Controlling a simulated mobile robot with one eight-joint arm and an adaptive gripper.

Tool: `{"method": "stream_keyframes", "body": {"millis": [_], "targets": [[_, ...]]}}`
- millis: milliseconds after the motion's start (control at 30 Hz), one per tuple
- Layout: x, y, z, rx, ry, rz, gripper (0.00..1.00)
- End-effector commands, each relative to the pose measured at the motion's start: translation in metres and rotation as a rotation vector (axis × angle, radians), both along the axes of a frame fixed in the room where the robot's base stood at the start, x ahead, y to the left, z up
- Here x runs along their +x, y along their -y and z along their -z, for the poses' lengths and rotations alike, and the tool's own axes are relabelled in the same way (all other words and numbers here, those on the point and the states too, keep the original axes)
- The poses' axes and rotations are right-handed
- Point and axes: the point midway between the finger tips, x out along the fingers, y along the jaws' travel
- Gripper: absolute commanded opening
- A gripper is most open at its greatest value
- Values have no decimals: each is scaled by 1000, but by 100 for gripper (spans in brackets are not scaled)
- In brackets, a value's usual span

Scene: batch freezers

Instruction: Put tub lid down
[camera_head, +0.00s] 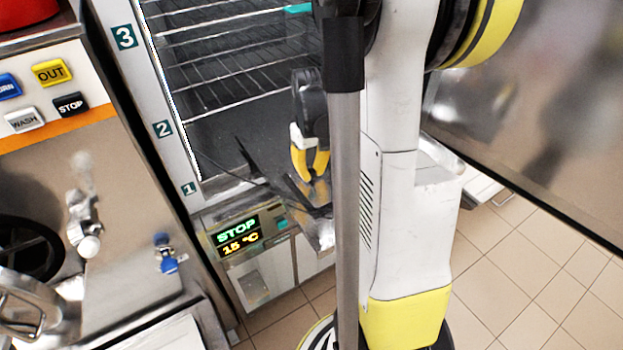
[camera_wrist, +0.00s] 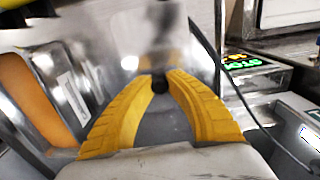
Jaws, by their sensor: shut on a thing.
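My gripper (camera_head: 311,172) has yellow fingers and hangs in front of the open freezer cabinet, low by its bottom edge. In the wrist view the fingertips (camera_wrist: 160,80) close together on a small dark knob (camera_wrist: 160,85). The knob seems to belong to the tub lid, a shiny grey metal sheet (camera_wrist: 150,35) beyond the fingers. In the head view a shiny metal piece (camera_head: 312,191), likely the lid, shows just below the fingers and looks tilted. My own arm hides its right part. I cannot tell whether it touches anything.
Wire shelves (camera_head: 215,60) fill the cabinet above. A display panel (camera_head: 238,235) reads STOP and 15 °C below it. A machine with buttons and a tap (camera_head: 85,225) stands at left. A large metal door (camera_head: 540,110) stands open at right. Tiled floor (camera_head: 530,265) is clear at lower right.

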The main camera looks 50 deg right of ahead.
Motion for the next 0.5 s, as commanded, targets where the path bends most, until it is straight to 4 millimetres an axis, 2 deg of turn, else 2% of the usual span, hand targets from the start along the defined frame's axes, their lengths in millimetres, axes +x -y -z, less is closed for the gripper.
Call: {"method": "stream_keyframes", "body": {"millis": [33, 100, 467, 500], "targets": [[0, 0, 12, 0, 0, 0, 0], [0, 0, 20, 0, 0, 0, 0], [0, 0, 24, 0, 0, 0, 0], [0, 0, 24, 0, 0, 0, 23]]}}
